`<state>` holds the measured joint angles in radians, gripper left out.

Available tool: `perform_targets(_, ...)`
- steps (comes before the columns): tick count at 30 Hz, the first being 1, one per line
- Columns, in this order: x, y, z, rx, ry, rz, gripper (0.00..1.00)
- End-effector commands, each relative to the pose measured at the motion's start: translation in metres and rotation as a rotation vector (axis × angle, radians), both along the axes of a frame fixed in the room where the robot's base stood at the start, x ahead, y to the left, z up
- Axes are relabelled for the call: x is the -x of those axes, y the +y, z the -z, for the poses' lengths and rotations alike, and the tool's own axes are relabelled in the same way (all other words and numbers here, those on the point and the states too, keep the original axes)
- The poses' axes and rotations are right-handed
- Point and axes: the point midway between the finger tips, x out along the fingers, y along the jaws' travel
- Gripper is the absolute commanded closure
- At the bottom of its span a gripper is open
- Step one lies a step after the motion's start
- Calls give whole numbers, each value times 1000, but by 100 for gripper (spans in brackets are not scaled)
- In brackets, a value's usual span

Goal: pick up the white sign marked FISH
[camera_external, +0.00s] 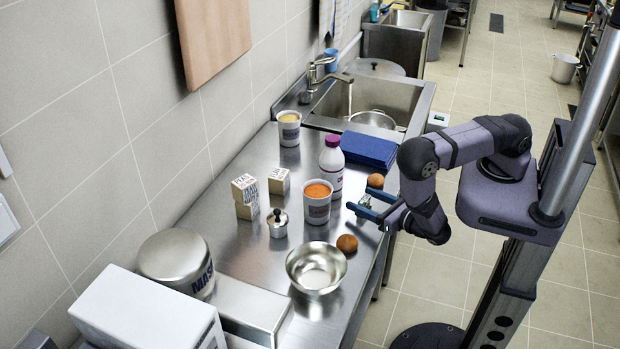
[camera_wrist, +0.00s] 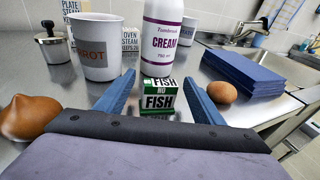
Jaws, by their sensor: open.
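The sign marked FISH (camera_wrist: 158,96) is a small white block with green bands, upright on the steel counter in the wrist view. It reads FISH on top and NO FISH on its front. My gripper (camera_wrist: 159,82) is open, its two blue fingers pointing forward on either side of the sign, with a gap at each side. In the external view my gripper (camera_external: 363,200) is low over the counter's right edge; the sign is small and hard to make out there between the fingers.
A cream bottle (camera_wrist: 163,30) stands just behind the sign. A carrot cup (camera_wrist: 97,48) is left, and blue folded cloths (camera_wrist: 238,75) are right. Brown onions lie on both sides (camera_wrist: 222,92) (camera_wrist: 28,116). A steel bowl (camera_external: 316,268) is nearer the external camera.

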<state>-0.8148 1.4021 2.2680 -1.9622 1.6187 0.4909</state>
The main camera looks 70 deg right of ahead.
Motion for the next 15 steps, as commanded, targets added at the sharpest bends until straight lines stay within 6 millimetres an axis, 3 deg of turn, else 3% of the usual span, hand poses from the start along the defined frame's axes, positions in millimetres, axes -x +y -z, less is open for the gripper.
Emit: perform_targets(15,-35,-16,5,0,-2,4,38)
